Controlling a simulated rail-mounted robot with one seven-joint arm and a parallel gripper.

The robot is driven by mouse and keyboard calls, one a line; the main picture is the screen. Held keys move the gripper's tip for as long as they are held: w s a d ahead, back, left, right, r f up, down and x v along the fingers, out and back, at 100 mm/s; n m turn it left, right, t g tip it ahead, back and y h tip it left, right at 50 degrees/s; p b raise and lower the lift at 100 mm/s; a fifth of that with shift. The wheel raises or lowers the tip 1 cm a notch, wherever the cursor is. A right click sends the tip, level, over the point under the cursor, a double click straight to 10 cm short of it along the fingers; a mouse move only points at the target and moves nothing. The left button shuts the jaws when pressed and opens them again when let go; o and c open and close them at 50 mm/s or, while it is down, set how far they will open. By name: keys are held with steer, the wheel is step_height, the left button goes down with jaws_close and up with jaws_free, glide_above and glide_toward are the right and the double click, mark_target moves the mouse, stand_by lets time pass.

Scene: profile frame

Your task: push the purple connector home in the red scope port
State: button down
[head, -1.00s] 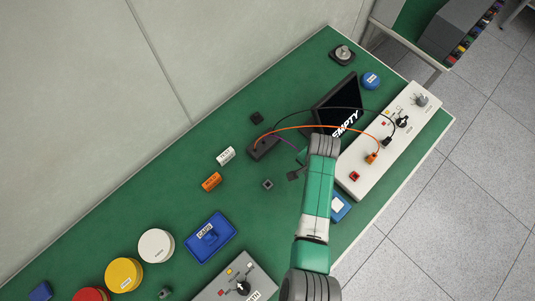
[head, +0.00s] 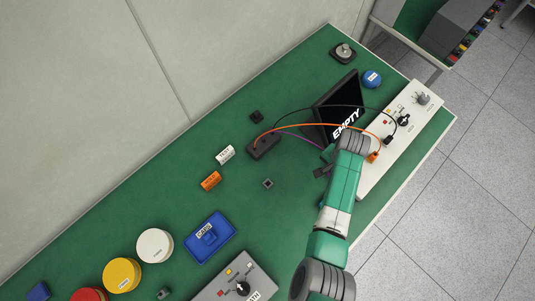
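The white scope panel (head: 424,115) lies along the right edge of the bench. Its red port is hidden behind my arm. A purple cable (head: 296,134) runs from the black box (head: 263,147) to the right and disappears at my wrist. The purple connector at its end is hidden. My gripper (head: 322,172) shows only as a dark part beside the green wrist, by the scope's left edge. Its fingertips are not clear, so I cannot tell whether it is open or holds the connector.
An orange connector (head: 373,156) and a black connector (head: 389,140) are on the scope, their cables arching from the black box. A dark screen reading EMPTY (head: 335,106) stands behind. A blue tray (head: 222,228) and labelled cylinders lie left. Green bench is clear around the small grey block (head: 268,183).

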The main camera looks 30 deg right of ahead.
steer(key=shift+s+d+f+b, duration=0.1)
steer(key=shift+s+d+b, duration=0.4)
steer(key=shift+d, duration=0.8)
steer(key=shift+s+d+r+b, duration=0.1)
steer(key=shift+s+d+b, duration=0.45)
steer(key=shift+d, duration=0.75)
steer(key=shift+s+d+f+b, duration=0.1)
steer(key=shift+s+d+b, duration=0.4)
steer(key=shift+d, duration=0.8)
steer(key=shift+s+d, duration=0.35)
steer(key=shift+d, duration=0.1)
steer(key=shift+f+b, duration=0.55)
steer(key=shift+f, duration=0.45)
steer(key=c, duration=1.3)
jaws_free()
steer(key=shift+o, duration=0.2)
step_height(320, 180, up, 8)
steer(key=p, duration=0.1)
